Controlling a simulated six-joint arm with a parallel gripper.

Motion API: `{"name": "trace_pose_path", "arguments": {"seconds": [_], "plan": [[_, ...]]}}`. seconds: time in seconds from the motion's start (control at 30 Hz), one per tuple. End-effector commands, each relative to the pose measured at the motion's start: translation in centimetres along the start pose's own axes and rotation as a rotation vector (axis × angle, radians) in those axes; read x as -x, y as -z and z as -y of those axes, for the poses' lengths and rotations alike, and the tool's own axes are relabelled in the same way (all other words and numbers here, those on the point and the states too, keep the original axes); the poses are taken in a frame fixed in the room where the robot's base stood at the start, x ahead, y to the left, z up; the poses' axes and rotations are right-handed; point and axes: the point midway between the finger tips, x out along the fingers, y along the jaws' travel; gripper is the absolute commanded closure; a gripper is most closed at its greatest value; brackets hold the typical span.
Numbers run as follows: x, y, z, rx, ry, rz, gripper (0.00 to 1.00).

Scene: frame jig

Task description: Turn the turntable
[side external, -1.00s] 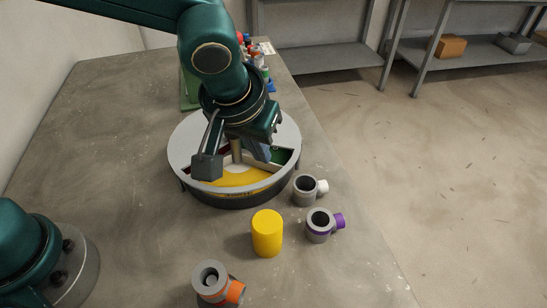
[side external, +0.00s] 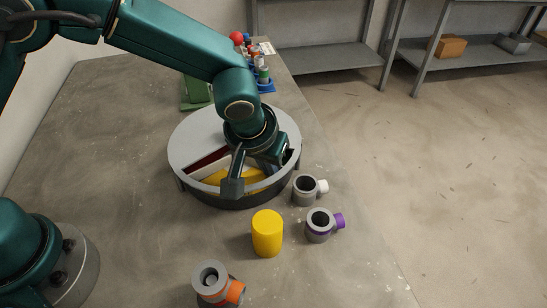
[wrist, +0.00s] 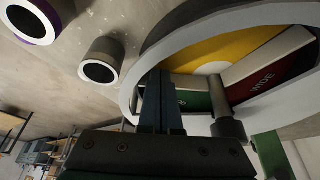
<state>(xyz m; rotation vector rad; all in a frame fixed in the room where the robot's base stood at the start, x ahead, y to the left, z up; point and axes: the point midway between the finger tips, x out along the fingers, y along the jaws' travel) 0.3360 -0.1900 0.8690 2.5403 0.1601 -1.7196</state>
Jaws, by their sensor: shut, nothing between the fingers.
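The turntable (side external: 190,135) is a round drum with a grey top ring and an opening at its front. Through the opening show a red sector (side external: 209,159), a white divider (side external: 207,166) and a yellow sector (side external: 213,179). The wrist view shows the yellow sector (wrist: 225,48), a red sector marked "WIDE" (wrist: 275,88), part of a green sector (wrist: 195,101) and a grey post (wrist: 224,125). My gripper (wrist: 162,85) is shut and empty, with its fingers at the opening beside the green sector. Whether they touch a divider I cannot tell.
A yellow cylinder (side external: 267,234) stands in front of the turntable. Grey fittings with white (side external: 305,190), purple (side external: 320,225) and orange (side external: 214,283) ends stand nearby. A blue rack with small items (side external: 264,80) and a green object (side external: 195,92) are behind. The left tabletop is clear.

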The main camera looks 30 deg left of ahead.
Motion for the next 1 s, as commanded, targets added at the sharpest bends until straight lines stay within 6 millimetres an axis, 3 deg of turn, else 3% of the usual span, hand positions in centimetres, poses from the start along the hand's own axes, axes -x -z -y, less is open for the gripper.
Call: {"name": "trace_pose_path", "arguments": {"seconds": [0.2,0.63,0.77,1.0], "plan": [[-0.6,1.4,-0.1,0.002,0.001,0.000,1.00],[-0.2,1.6,-0.2,0.000,-0.002,-0.004,1.00],[1.5,1.6,-0.3,0.001,-0.005,-0.006,1.00],[6.2,1.6,-0.7,0.000,-0.005,-0.005,1.00]]}}
